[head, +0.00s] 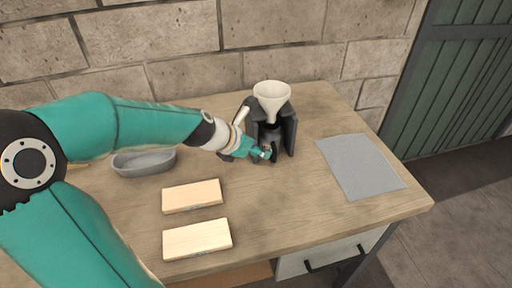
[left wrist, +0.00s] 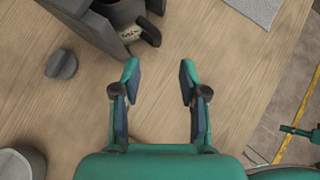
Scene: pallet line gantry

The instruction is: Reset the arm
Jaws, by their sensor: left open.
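My left arm reaches in from the left in the head view. Its gripper (head: 265,153) is over the wooden table, just in front of the dark stand (head: 289,132). In the left wrist view the two fingers of my left gripper (left wrist: 159,68) are apart with only bare table between them. The dark stand also shows at the top left of that view, with a dark labelled vessel (left wrist: 146,30) beyond the fingertips.
A white funnel (head: 271,96) tops the stand. A grey oval dish (head: 145,161), two pale wooden blocks (head: 192,195) (head: 197,239) and a grey cloth (head: 358,166) lie on the table (head: 284,205). A grey knob-like piece (left wrist: 61,64) lies left of the fingers. A brick wall stands behind.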

